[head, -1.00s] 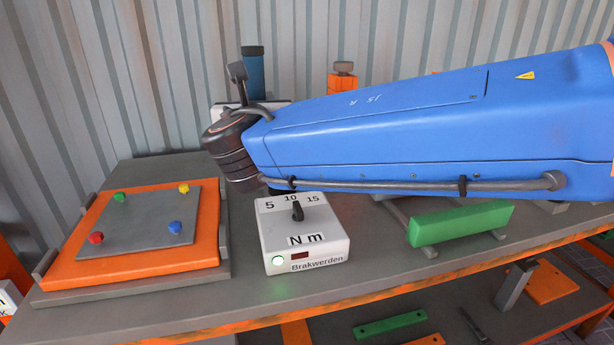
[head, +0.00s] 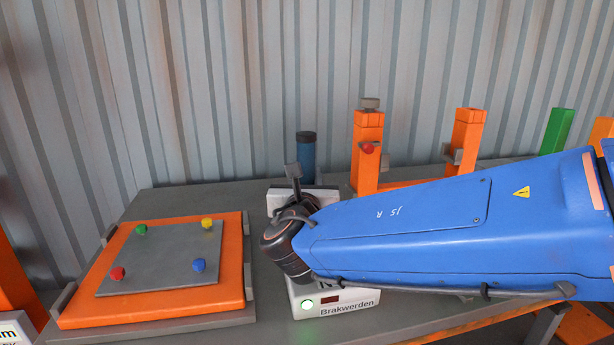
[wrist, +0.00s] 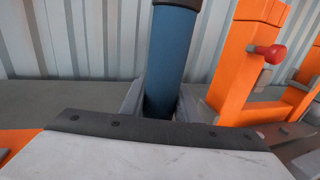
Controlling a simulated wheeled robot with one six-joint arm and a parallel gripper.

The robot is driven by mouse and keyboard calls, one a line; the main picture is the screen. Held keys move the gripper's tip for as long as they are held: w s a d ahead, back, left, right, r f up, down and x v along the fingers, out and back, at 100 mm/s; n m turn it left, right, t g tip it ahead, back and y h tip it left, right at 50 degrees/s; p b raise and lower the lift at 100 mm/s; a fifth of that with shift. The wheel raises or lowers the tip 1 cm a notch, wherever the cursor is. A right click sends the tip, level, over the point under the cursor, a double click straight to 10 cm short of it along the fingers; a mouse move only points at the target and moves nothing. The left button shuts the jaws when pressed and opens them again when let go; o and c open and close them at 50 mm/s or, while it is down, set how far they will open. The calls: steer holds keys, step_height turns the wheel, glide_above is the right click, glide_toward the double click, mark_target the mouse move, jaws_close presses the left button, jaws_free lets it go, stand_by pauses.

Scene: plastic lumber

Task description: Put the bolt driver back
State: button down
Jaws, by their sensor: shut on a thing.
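The bolt driver appears to be the blue upright cylinder with a dark top (head: 306,160). It stands just behind my gripper (head: 303,190) in the head view. In the wrist view the blue cylinder (wrist: 170,55) stands between the grey fingers of my gripper (wrist: 160,105), which is shut on it. Its lower end is hidden by the gripper body, so I cannot tell whether it touches the table.
The white Brakwerden box (head: 335,301) sits under my wrist, partly covered. An orange board with a grey plate and coloured knobs (head: 75,313) lies to the left. Orange posts (head: 368,135) stand to the right, one with a red knob (head: 368,148). Corrugated wall (head: 220,80) behind.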

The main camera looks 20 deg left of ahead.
steer(key=shift+f, duration=0.1)
steer(key=c, duration=1.4)
jaws_free()
steer(key=shift+o, duration=0.2)
steer(key=shift+s, duration=0.25)
steer(key=v, duration=1.1)
steer(key=shift+s+d, duration=0.2)
steer(key=shift+s, duration=0.05)
